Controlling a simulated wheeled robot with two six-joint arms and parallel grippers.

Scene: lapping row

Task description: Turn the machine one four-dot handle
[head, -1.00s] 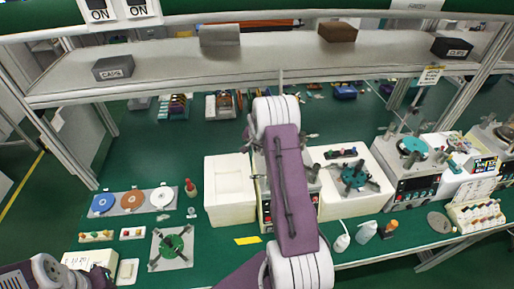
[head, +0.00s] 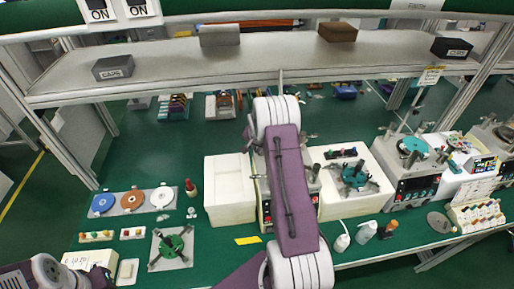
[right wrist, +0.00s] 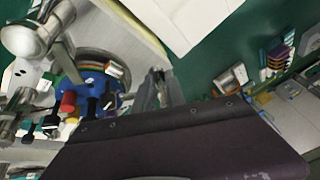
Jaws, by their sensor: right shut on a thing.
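The leftmost machine (head: 266,212), with a red-buttoned front panel, stands between white blocks in the head view. My purple right arm covers most of it, including where my gripper meets it. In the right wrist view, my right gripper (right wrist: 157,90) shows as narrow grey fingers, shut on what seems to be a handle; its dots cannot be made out. Beside it are a round blue plate (right wrist: 88,92) with red and black knobs and a bright metal fitting (right wrist: 28,40).
A shelf (head: 270,68) with labelled boxes spans above the bench. A white block (head: 228,205) stands left of the machine. Another machine (head: 412,180), bottles (head: 366,232) and a tray (head: 476,214) stand to the right. Coloured discs (head: 132,201) and a green fixture (head: 172,246) lie left.

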